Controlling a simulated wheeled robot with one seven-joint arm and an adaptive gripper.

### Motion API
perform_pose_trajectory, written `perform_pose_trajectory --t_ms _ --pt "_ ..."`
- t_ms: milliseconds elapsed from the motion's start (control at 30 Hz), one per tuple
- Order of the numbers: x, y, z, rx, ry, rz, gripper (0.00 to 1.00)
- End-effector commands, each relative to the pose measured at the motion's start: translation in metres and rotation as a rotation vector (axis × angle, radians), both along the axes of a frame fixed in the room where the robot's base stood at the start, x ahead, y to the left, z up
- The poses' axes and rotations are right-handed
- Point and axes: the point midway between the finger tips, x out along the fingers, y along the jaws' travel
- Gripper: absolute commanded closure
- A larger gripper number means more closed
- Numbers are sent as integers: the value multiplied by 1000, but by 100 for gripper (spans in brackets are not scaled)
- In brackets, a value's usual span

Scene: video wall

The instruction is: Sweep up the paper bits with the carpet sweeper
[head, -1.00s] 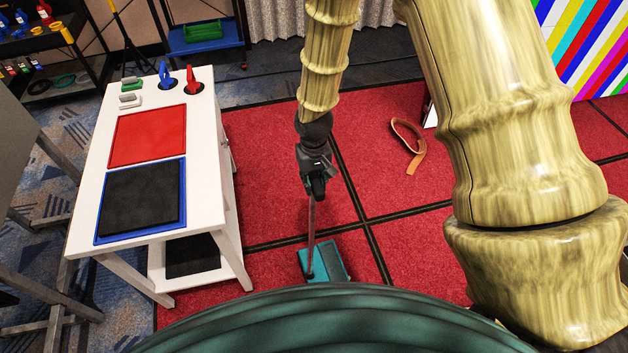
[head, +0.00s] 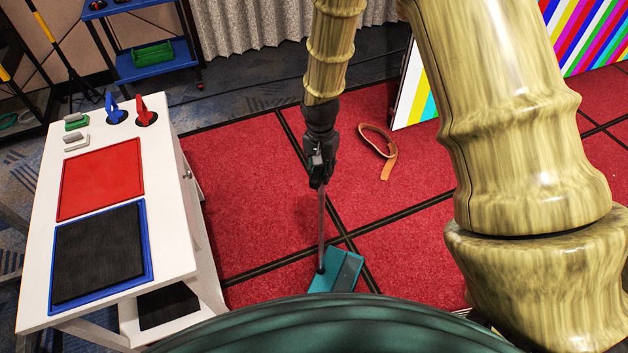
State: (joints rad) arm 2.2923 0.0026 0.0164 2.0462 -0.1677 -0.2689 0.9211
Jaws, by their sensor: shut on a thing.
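The carpet sweeper (head: 338,272) has a teal head flat on the red carpet, partly cut off by my own green body at the bottom. Its thin handle rises to my gripper (head: 319,180), which is shut on it, with the handle slightly tilted. The fingers are small and dark here, seen from above. I cannot make out any paper bits on the visible carpet (head: 245,190); the floor close to my base is hidden by my body and arm.
A white table (head: 180,242) with red and black mats stands at left. A tan strap (head: 384,150) lies curled on the carpet ahead. A striped panel (head: 414,92) stands behind it. A blue shelf cart (head: 155,68) is at the back. Carpet between table and strap is clear.

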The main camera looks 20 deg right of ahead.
Motion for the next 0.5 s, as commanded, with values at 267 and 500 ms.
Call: perform_pose_trajectory --t_ms 267,500 --pt "20 -19 0 0 -7 -441 100" --pt "30 -27 4 8 -7 -679 100"
